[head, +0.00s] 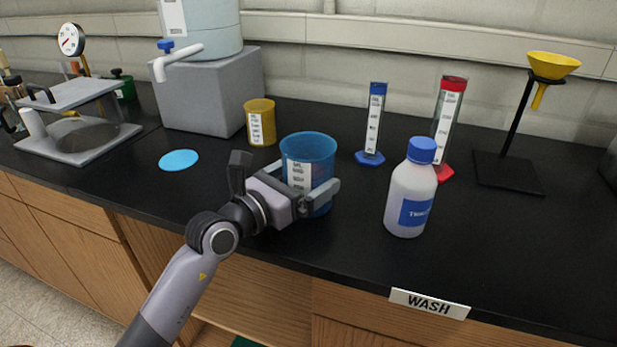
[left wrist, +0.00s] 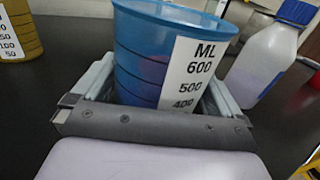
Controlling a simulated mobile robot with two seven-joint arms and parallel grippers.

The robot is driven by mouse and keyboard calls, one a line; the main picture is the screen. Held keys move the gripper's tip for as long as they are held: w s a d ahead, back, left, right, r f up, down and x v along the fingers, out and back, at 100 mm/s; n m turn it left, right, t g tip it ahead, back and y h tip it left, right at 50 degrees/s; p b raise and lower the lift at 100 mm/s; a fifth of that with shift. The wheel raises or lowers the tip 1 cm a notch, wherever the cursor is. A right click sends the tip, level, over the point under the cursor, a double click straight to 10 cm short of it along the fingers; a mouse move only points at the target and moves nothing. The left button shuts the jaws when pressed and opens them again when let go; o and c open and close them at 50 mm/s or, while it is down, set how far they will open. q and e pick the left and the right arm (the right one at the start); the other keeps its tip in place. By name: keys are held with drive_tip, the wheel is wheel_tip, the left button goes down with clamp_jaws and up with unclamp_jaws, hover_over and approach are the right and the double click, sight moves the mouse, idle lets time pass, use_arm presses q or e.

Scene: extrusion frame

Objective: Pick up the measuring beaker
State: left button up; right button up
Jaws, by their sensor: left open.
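The blue measuring beaker (head: 308,150) stands upright on the black bench near its front edge, with a white scale label facing front. My left gripper (head: 305,189) is open, with its fingers on either side of the beaker's lower part. In the left wrist view the beaker (left wrist: 150,60) fills the middle, between the two fingers (left wrist: 155,95). I cannot tell whether the fingers touch it. The gripper hides part of the beaker's front and base. A smaller yellow beaker (head: 260,122) stands behind it to the left. My right gripper is not in view.
A white bottle with a blue cap (head: 411,190) stands to the right. Blue (head: 374,125) and red (head: 449,125) cylinders and a yellow funnel on a stand (head: 549,70) are behind. A blue disc (head: 179,160) lies left. A grey block (head: 207,92) carries a tank.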

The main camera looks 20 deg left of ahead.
use_arm(q)
drive_tip(key=shift+x, duration=1)
drive_tip(key=c, duration=0.8)
drive_tip(key=shift+r, duration=0.15)
